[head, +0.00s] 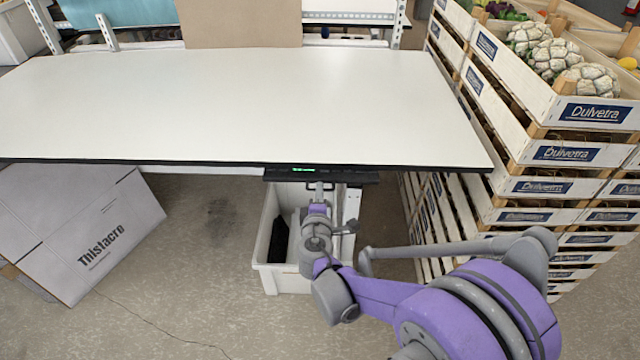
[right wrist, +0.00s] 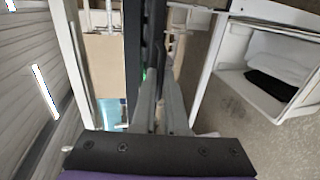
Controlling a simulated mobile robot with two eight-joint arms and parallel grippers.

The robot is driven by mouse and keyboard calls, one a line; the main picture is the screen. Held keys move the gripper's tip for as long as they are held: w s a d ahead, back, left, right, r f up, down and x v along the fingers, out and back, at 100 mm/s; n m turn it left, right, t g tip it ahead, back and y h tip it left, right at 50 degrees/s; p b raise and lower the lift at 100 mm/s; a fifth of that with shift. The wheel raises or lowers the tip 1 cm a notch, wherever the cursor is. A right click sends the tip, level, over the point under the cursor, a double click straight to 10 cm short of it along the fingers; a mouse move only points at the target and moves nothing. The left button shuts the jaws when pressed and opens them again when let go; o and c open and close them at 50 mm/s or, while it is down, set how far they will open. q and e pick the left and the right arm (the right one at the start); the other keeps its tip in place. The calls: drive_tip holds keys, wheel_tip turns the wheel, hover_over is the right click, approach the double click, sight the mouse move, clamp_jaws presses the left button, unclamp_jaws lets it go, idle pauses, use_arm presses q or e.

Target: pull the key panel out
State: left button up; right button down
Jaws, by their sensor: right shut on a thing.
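The key panel (head: 350,177) is a thin dark strip with a small green lit display, under the front edge of the white table (head: 240,105). My right gripper (head: 319,186) reaches up to the panel's front from below. It is shut on the panel's edge. In the right wrist view my two grey fingers (right wrist: 158,103) close around a dark upright strip, the panel (right wrist: 157,40) seen on its side. How far the panel stands out from the table is hard to tell. My left gripper is not in view.
A white bin (head: 290,279) with a black item inside stands on the floor below the panel. Stacked produce crates (head: 555,153) stand close on the right. A grey carton (head: 85,225) is at the left. The tabletop is clear in front of a cardboard sheet (head: 240,22).

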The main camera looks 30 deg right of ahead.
drive_tip(key=v, duration=0.2)
drive_tip(key=f+v, duration=0.1)
drive_tip(key=v, duration=0.1)
drive_tip(key=shift+s+a+r, duration=0.1)
drive_tip(key=shift+s+a, duration=0.15)
drive_tip(key=shift+s, duration=0.2)
drive_tip(key=c, duration=1.2)
unclamp_jaws()
drive_tip(key=shift+c, duration=0.2)
drive_tip(key=p+v, duration=0.1)
drive_tip(key=v, duration=0.9)
drive_tip(key=shift+s+a, duration=0.2)
drive_tip(key=shift+s, duration=0.1)
drive_tip(key=shift+d, duration=0.1)
